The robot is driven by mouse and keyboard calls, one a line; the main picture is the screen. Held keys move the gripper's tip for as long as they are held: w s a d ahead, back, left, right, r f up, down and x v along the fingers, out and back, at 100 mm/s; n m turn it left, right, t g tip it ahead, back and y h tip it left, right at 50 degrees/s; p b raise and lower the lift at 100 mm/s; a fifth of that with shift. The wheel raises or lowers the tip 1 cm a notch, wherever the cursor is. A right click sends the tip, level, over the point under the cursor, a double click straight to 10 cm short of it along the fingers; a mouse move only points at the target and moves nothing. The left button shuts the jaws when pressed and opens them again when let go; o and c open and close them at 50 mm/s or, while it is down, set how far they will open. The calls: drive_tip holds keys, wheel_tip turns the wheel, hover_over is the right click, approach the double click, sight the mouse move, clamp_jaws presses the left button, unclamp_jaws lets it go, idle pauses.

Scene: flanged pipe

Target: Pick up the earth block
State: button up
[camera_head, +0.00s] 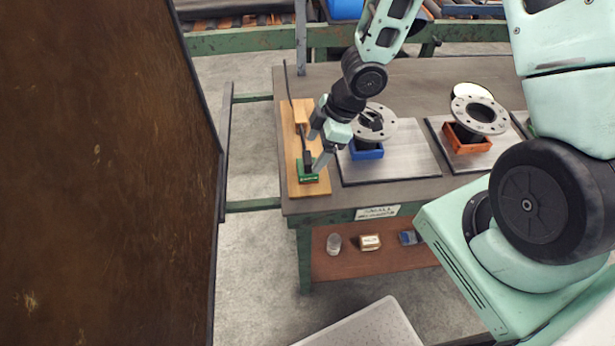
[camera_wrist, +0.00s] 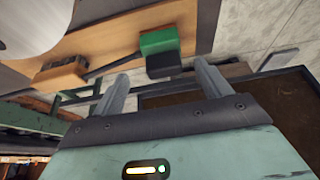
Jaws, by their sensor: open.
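The earth block is a small green block with a black part (camera_head: 308,172) near the front end of a narrow wooden board (camera_head: 291,178) on the left of the table. In the wrist view the green block (camera_wrist: 159,41) shows ahead of my gripper, its black part towards me. My gripper (camera_head: 316,156) is just above and beside the block in the head view. In the wrist view my gripper (camera_wrist: 160,84) has its two fingers apart with nothing between them, the block beyond the fingertips. Whether a finger touches the block cannot be told.
A black cable (camera_head: 288,85) rises from the board. A flanged pipe (camera_head: 377,124) on a blue support stands right of my gripper, and another flange (camera_head: 480,117) sits on an orange support. A brown panel (camera_head: 100,180) stands left; floor lies between it and the table.

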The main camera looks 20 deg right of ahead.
sight(311, 157)
drive_tip(key=shift+x, duration=1)
drive_tip(key=x, duration=0.2)
drive_tip(key=b+x, duration=0.1)
drive_tip(key=shift+s+a+f, duration=0.2)
drive_tip(key=shift+a+f, duration=0.1)
drive_tip(key=shift+w+a+f, duration=0.15)
drive_tip(key=shift+a+f, duration=0.05)
drive_tip(key=shift+f, duration=0.35)
drive_tip(key=c, duration=1.1)
